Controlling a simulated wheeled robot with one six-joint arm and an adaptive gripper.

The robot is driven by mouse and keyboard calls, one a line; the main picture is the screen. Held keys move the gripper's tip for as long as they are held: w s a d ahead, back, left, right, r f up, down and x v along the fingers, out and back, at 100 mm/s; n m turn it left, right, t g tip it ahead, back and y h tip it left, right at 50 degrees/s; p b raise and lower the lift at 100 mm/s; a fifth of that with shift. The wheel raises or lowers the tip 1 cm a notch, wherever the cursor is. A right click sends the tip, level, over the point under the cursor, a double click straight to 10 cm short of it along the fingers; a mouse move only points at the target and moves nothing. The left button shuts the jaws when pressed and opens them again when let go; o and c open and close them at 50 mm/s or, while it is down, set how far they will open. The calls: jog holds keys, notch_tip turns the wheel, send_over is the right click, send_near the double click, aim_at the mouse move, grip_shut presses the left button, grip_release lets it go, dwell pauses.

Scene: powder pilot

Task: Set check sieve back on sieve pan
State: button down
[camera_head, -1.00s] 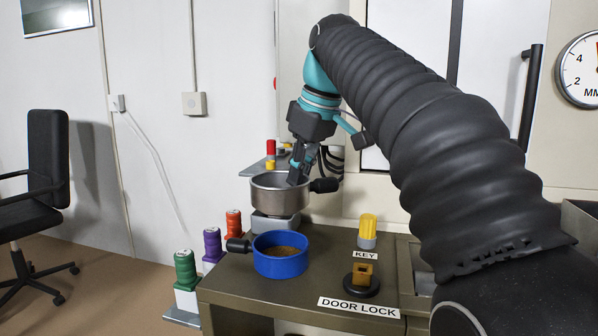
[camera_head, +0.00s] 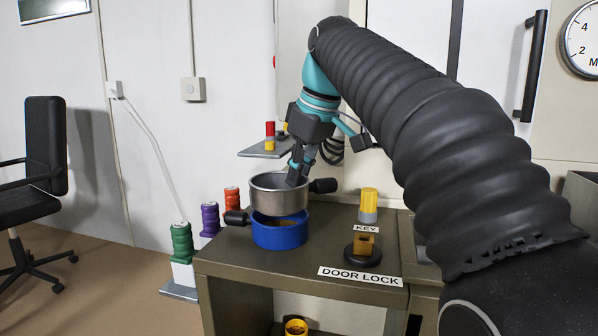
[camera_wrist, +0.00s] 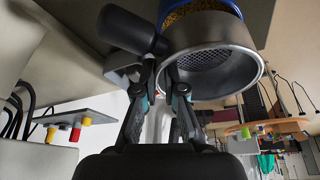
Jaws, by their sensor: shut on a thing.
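The check sieve (camera_head: 278,200) is a round steel ring with a mesh floor and a black handle pointing right. My gripper (camera_head: 296,179) is shut on its wall, with one finger inside the ring. The sieve pan (camera_head: 280,237) is a blue round dish with brown powder and a black handle pointing left. The sieve hangs just above the pan, roughly level, hiding most of its opening. A strip of powder shows between them, so they look apart. In the wrist view the sieve (camera_wrist: 235,90) is close, with the blue pan (camera_wrist: 207,7) behind it.
The pan stands on a dark bench (camera_head: 225,262). Right of it are a yellow key (camera_head: 369,201) and a door lock switch (camera_head: 362,250). Green (camera_head: 182,243), purple (camera_head: 210,219) and orange (camera_head: 232,200) ribbed posts stand left. A small shelf (camera_head: 262,149) is behind.

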jog(key=shift+f+b, duration=0.65)
jog(key=shift+f, duration=0.45)
dwell(0.8)
jog(key=c, duration=1.2)
grip_release()
jog(key=shift+r, duration=0.1)
notch_tip(320, 180, up, 6)
jog(key=p, duration=0.5)
jog(key=shift+p, duration=0.3)
jog(key=shift+d, duration=0.1)
